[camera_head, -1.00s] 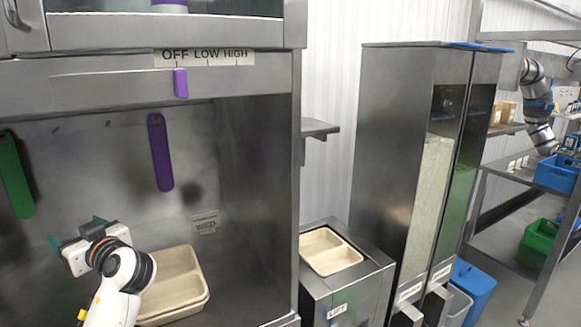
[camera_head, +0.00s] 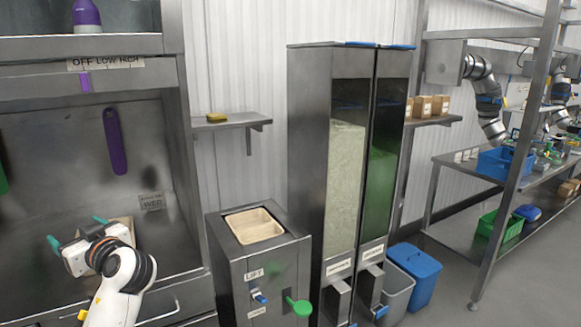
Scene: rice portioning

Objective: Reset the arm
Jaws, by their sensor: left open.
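My left gripper (camera_head: 78,234) shows at the lower left in the head view, with its white and black arm coming up from the bottom edge. Its two teal fingertips stand apart, and nothing shows between them. My right gripper is not in view.
A steel lift unit (camera_head: 228,268) holding a beige tray (camera_head: 254,226) stands right of the bay. Tall dispensers (camera_head: 310,150) stand beside it. A grey bin (camera_head: 397,292) and blue bin (camera_head: 416,274) are on the floor. Open floor lies at the lower right.

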